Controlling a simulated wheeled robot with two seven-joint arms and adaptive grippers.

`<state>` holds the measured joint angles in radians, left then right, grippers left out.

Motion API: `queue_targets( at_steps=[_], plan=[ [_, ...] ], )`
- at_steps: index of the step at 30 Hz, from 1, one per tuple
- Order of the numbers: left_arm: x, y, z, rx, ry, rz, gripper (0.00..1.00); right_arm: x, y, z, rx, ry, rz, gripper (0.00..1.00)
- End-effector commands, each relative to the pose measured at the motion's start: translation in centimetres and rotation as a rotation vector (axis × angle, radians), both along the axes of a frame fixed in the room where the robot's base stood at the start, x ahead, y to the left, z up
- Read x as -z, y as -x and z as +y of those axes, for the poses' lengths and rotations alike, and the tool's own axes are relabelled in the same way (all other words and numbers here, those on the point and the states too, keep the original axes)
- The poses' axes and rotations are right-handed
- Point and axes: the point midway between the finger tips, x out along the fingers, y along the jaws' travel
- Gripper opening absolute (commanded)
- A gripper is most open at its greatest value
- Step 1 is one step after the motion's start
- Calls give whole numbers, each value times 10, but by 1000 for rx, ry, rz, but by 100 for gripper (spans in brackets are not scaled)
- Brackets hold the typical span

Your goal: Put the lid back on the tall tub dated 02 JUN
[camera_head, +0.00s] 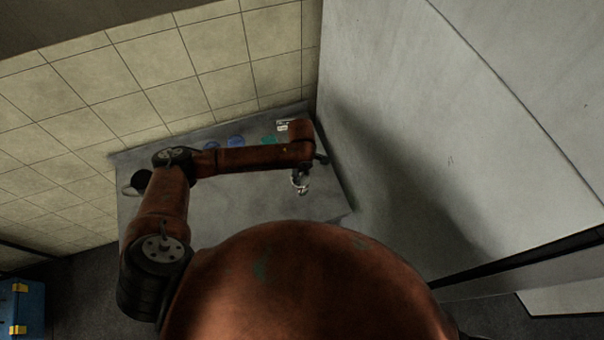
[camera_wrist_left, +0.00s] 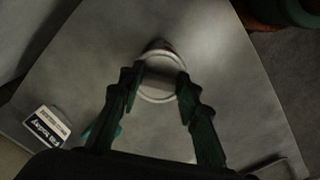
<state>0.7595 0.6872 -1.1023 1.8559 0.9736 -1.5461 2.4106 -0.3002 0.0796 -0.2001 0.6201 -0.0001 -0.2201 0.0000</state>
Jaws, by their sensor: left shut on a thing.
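My left gripper (camera_head: 300,186) reaches over the right part of the grey worktop, pointing down. In the left wrist view its two dark green fingers (camera_wrist_left: 160,78) are shut on a round piece with a pale rim (camera_wrist_left: 160,98) and a grey middle, which looks like a lid. A little pale and reddish side shows beyond its far edge; I cannot tell whether a tub is under it. No 02 JUN date is readable. My right gripper is not in view.
The worktop (camera_head: 235,195) has a card reading "Fill today" (camera_wrist_left: 42,128), also in the head view (camera_head: 283,126). Beside it is a teal thing (camera_head: 268,140), with blue round things (camera_head: 236,142) further left. A large pale wall (camera_head: 400,120) bounds the right side.

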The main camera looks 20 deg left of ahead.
Motion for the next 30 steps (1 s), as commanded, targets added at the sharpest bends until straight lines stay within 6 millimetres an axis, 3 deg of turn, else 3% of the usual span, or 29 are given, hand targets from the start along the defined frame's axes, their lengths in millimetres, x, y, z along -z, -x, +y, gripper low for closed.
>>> queue_targets(
  at_steps=[9,10,18,24,30],
  plan=[
    [0,0,0,0,0,0,21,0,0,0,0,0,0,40],
    [0,0,0,0,0,0,33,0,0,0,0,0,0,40],
    [0,0,0,0,0,0,51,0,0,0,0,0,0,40],
    [0,0,0,0,0,0,52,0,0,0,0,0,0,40],
    [0,0,0,0,0,0,66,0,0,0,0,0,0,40]
  ],
)
